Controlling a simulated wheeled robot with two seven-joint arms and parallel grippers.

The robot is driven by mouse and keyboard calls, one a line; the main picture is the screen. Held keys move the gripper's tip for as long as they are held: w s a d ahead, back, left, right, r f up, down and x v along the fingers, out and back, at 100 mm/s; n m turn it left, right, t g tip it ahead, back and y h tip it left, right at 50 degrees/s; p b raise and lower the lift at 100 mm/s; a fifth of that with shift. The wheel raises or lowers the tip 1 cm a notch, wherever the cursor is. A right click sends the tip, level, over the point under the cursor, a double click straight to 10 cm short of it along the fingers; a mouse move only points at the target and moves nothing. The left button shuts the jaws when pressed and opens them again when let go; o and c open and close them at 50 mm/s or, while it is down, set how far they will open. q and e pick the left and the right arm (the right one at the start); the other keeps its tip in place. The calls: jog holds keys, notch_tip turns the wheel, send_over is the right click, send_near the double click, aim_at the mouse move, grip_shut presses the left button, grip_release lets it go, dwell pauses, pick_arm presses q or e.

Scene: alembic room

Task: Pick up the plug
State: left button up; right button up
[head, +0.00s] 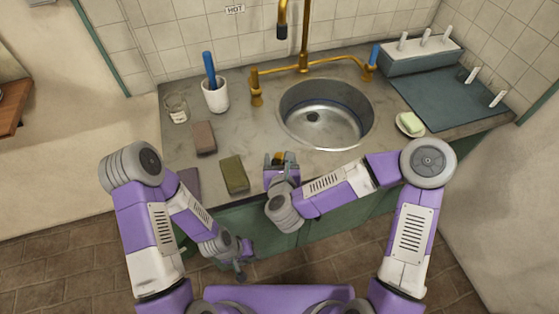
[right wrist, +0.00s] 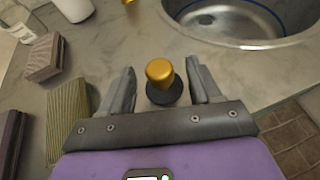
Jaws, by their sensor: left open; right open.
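The plug has a gold knob (right wrist: 160,72) on a round dark base (right wrist: 168,96). It stands upright on the grey counter near its front edge, in front of the sink. In the head view the plug (head: 278,157) is partly hidden by my right gripper (head: 280,158). My right gripper also shows in the right wrist view (right wrist: 161,75), open, with one finger on each side of the plug and gaps between the fingers and the knob. My left gripper (head: 241,270) is open and empty, low in front of the green cabinet.
The round metal sink (head: 325,114) lies behind the plug. A green block (head: 234,174), a brown block (head: 203,138) and a dark block (head: 189,182) lie to the left. A white cup (head: 216,97), glass jar (head: 177,108) and soap dish (head: 409,126) stand farther off.

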jog(key=shift+x, duration=1.05)
